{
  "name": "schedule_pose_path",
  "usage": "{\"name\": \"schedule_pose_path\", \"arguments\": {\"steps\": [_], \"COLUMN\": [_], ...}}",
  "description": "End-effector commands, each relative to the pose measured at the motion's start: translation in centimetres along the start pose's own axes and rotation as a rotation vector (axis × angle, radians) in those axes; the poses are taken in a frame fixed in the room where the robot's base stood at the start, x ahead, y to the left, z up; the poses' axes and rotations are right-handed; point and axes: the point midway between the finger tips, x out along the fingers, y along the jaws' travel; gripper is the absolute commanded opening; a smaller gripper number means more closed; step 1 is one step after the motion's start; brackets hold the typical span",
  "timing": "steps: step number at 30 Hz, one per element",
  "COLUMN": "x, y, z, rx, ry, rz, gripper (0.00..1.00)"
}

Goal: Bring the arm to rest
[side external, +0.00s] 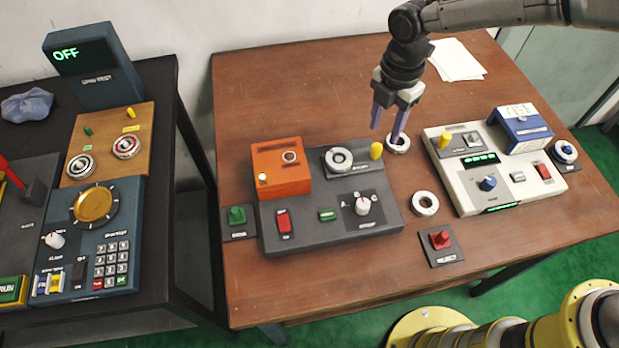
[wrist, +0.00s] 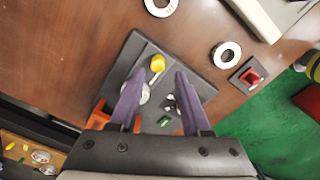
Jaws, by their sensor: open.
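My gripper (side external: 386,133) is above the brown table (side external: 300,75), with its two purple fingers apart and nothing between them. In the side external view its fingertips are just left of a bearing ring (side external: 398,144). In the wrist view the fingers (wrist: 157,82) spread over the dark grey panel (wrist: 198,88). A second bearing ring (side external: 424,203) lies on the bare table between the two machines. A third ring (side external: 339,158) sits on the dark grey machine (side external: 325,234), and the left finger partly hides it in the wrist view (wrist: 145,93).
The dark machine carries an orange box (side external: 280,168) and a yellow peg (side external: 376,150). A white machine (side external: 494,180) with a blue box (side external: 522,131) stands right. A red button (side external: 440,240) is near the front. White paper (side external: 456,60) lies at the back; the back left tabletop is clear.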

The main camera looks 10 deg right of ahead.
Motion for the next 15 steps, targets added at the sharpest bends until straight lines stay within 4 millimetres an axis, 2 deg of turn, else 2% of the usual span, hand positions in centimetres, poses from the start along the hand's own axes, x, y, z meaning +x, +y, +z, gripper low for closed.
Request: {"name": "schedule_pose_path", "arguments": {"steps": [7,10,13,15], "x": [0.0,-0.5,-3.5,-6.7], "y": [0.0,0.1,0.5,0.1], "z": [0.0,0.8,2.4,4.1], "rx": [0.0,0.015,0.046,0.079], "ry": [0.0,0.0,-0.001,-0.004], "rz": [0.0,0.01,0.068,0.121], "gripper": [0.47,0.47,0.47,0.47]}}
